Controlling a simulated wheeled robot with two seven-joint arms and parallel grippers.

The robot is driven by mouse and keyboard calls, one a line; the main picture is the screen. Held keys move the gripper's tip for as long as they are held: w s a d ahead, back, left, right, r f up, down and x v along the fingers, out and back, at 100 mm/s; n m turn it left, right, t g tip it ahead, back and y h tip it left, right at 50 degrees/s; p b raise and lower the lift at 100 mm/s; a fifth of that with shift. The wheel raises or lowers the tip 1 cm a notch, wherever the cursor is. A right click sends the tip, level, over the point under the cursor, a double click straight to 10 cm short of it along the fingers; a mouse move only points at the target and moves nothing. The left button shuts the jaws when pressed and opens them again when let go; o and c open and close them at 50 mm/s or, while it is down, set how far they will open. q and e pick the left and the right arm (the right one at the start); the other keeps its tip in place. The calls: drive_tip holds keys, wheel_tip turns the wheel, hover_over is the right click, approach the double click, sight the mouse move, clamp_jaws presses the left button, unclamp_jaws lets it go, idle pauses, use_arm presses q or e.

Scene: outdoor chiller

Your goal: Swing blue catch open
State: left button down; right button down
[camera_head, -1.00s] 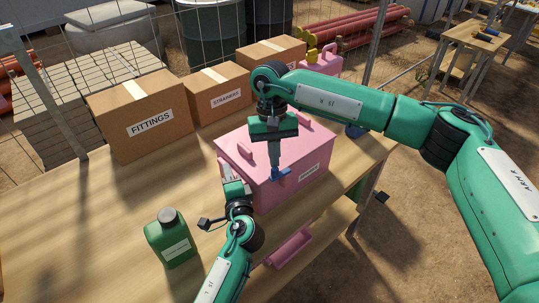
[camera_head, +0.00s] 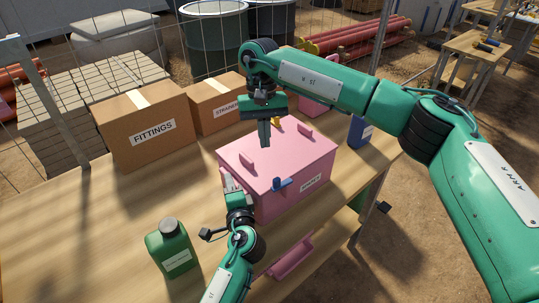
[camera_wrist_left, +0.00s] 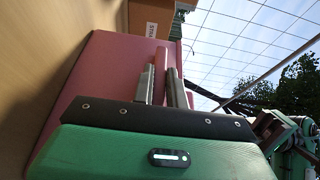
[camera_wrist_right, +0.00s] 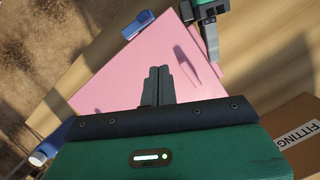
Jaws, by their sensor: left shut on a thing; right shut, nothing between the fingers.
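The pink box (camera_head: 268,160) stands closed on the table. Its blue catch (camera_head: 283,184) is at the front edge of the lid; it also shows in the right wrist view (camera_wrist_right: 138,24). I cannot tell if it is fully swung open. My right gripper (camera_head: 265,144) is shut and empty above the lid, apart from the catch; its closed fingers show in the right wrist view (camera_wrist_right: 158,72). My left gripper (camera_head: 230,184) is at the box's left side, shut on a pink handle (camera_wrist_left: 161,62). The head view partly hides that grip.
A green bottle (camera_head: 170,246) stands front left. Cardboard boxes, FITTINGS (camera_head: 145,125) and STRAINERS (camera_head: 213,104), stand behind left. A blue container (camera_head: 360,132) is right of the box. A yellow part (camera_head: 275,120) shows at the lid's back.

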drive_tip(key=v, duration=0.4)
drive_tip(key=shift+s+a, duration=0.1)
drive_tip(key=shift+a, duration=0.15)
drive_tip(key=c, duration=2.1)
unclamp_jaws()
